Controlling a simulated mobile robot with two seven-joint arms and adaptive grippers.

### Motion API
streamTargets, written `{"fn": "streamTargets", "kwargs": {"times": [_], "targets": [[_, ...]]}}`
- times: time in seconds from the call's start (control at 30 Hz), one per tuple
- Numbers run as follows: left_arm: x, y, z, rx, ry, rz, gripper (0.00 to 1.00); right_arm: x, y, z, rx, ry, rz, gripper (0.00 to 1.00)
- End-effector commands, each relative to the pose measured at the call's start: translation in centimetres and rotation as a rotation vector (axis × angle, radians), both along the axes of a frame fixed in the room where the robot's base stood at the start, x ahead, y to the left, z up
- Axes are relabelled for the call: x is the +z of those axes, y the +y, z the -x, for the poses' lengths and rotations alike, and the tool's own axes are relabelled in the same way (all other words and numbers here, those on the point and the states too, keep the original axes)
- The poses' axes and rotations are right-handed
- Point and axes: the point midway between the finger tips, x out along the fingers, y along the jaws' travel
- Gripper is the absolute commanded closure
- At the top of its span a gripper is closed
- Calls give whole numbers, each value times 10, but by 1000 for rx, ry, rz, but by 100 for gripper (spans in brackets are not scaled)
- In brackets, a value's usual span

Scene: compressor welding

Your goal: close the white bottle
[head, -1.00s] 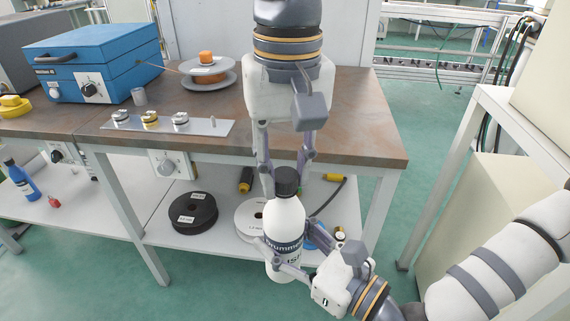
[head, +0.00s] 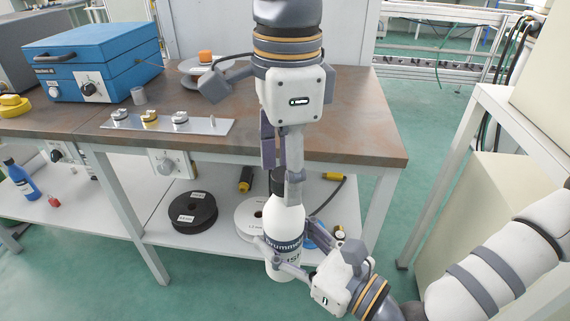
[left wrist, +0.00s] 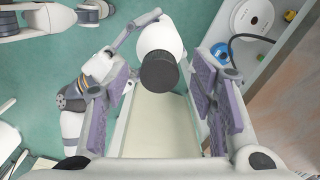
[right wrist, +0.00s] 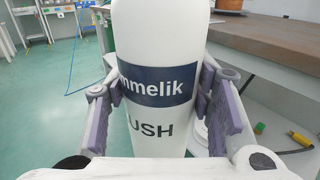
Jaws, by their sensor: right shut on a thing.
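The white bottle (head: 285,225) stands upright in the air in front of the workbench, with a dark band and lettering. My right gripper (head: 286,248) is shut on its body; the right wrist view shows the bottle (right wrist: 155,130) between both fingers. A black cap (head: 277,183) sits on the bottle's top. My left gripper (head: 281,178) points down from above, its fingers on either side of the cap. In the left wrist view the cap (left wrist: 159,71) lies between the open fingers, with gaps on both sides. The thread under the cap is hidden.
The workbench (head: 350,125) behind holds a blue box (head: 95,62) and a metal plate with small knobs (head: 165,126). Its lower shelf carries a black spool (head: 193,212) and a white spool (head: 250,218). A white frame (head: 450,170) stands at the right.

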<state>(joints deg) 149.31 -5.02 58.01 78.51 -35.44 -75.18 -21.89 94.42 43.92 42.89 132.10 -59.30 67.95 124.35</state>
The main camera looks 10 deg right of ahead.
Motion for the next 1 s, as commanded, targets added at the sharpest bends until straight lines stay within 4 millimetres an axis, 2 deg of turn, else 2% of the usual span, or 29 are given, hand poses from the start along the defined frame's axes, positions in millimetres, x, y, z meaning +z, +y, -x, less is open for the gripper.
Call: {"fn": "streamTargets", "kwargs": {"times": [0.17, 0.27, 0.5, 0.7, 0.83, 1.0], "targets": [[3, 0, 0, 1, -1, 1, 49, 1, 0, 0, 0, -2, -1, 100], [15, -1, -1, 3, -4, 2, 49, 1, 0, 0, 0, -2, -1, 100], [71, -2, 0, 3, -5, 2, 49, 1, 0, 0, 0, -2, -1, 100], [107, -2, 0, 2, -3, 2, 49, 1, 0, 0, 0, -2, -1, 100], [118, -2, 1, 0, -1, 0, 49, 1, 0, 0, 0, -2, -1, 100], [121, -2, 2, -1, 0, 0, 49, 1, 0, 0, 0, -2, -1, 100]]}}
